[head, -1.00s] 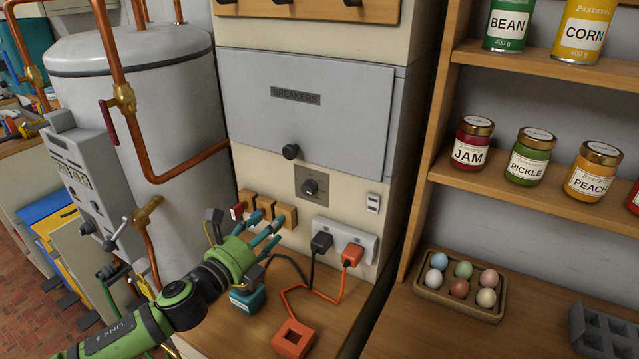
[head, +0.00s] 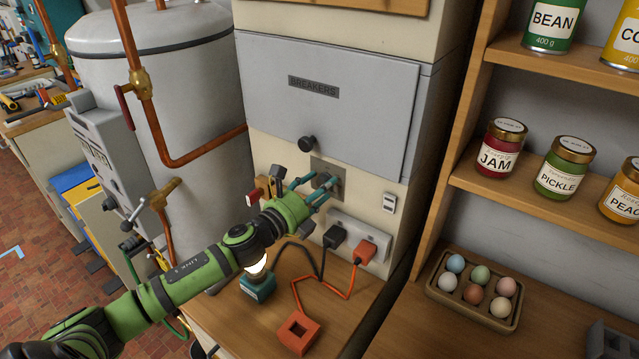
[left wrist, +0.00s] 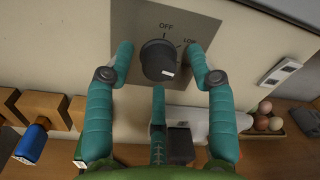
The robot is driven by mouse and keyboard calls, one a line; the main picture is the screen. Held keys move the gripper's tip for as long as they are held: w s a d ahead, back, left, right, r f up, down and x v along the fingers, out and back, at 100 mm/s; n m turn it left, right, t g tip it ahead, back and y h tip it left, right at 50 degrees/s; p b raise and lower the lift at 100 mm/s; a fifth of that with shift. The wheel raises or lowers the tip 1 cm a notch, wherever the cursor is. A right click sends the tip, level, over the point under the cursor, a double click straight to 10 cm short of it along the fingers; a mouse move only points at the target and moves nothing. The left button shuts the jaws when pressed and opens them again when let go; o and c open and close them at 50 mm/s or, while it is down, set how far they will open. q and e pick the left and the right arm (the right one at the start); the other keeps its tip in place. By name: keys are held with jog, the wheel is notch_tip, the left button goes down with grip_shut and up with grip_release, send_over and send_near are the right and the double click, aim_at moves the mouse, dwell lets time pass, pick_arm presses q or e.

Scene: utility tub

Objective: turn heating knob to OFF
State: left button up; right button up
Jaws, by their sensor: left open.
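The heating knob (head: 323,180) is a dark round knob on a grey plate (head: 336,168) below the breaker panel. In the left wrist view the knob (left wrist: 157,60) shows close up, with OFF printed above it and LOW to its upper right. A white mark sits on its lower right side, away from OFF. My left gripper (head: 316,189) is open at the plate. In the left wrist view its two teal fingers (left wrist: 160,52) stand on either side of the knob, with visible gaps, and a third finger is below. My right gripper is out of view.
Below are a socket strip (head: 345,232) with black and orange plugs, an orange square block (head: 297,332) and a small teal lamp (head: 257,284). A white switch (head: 389,203) is right of the plate. Copper pipes and a tank (head: 190,90) stand left.

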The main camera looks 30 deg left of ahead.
pick_arm(q)
jog(key=c, duration=1)
grip_shut()
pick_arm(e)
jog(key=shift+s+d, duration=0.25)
